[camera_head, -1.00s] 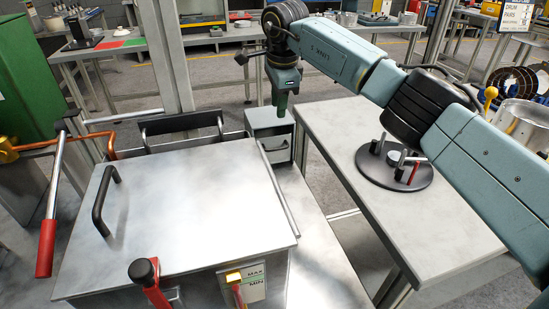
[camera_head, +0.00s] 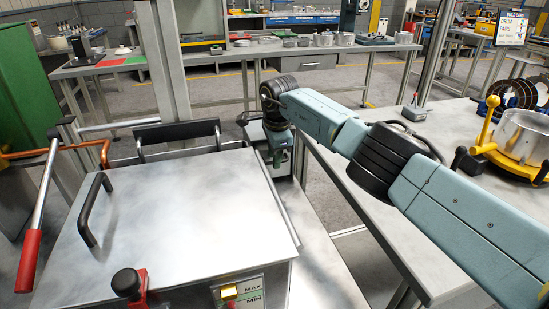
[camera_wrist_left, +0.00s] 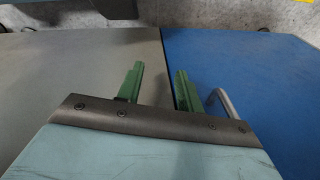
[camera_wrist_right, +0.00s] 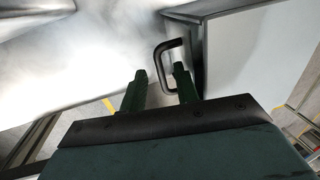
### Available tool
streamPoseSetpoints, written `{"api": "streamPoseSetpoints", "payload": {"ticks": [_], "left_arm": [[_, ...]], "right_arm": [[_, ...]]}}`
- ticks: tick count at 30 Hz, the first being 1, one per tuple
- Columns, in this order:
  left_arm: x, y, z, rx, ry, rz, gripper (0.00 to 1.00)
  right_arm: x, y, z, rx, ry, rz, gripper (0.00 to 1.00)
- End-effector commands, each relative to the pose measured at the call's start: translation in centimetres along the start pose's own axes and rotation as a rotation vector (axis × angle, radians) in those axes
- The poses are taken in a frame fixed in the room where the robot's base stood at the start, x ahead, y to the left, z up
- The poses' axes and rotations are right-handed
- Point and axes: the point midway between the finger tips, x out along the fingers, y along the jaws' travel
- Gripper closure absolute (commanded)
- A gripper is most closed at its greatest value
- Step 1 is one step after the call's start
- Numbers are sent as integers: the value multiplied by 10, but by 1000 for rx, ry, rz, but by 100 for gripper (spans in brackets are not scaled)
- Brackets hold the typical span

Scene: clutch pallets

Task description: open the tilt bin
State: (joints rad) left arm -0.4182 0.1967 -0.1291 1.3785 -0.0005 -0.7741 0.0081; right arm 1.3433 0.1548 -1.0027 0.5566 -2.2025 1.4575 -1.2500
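The tilt bin is a small grey box (camera_head: 254,133) behind the large steel lid in the head view, mostly hidden by my right arm. In the right wrist view the bin (camera_wrist_right: 255,50) shows its pale face and a black D-shaped handle (camera_wrist_right: 158,62). My right gripper (camera_wrist_right: 161,72) is open, its fingertips on either side of the handle's long bar. I cannot tell whether they touch it. In the head view the right gripper (camera_head: 280,165) is low in front of the bin. My left gripper (camera_wrist_left: 158,72) is open and empty, seen only in the left wrist view.
A steel-lidded box (camera_head: 180,215) with a black handle fills the front left. A red-gripped lever (camera_head: 30,260) stands left of it. A grey table (camera_head: 370,215) lies under my right arm, with a yellow-handled drum fixture (camera_head: 515,140). A blue panel (camera_wrist_left: 240,80) shows below my left gripper.

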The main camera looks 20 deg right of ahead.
Motion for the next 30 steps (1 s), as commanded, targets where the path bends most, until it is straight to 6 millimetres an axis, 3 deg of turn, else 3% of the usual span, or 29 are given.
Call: {"api": "streamPoseSetpoints", "payload": {"ticks": [10,17,30], "left_arm": [[-2,0,-2,-1,0,-1,64],[-2,-1,-1,-1,-1,-1,64],[-2,-1,-2,-1,3,-1,64]], "right_arm": [[3,0,0,-1,-1,0,69],[2,0,0,-1,-1,0,99],[2,0,0,-1,0,-1,100]]}}
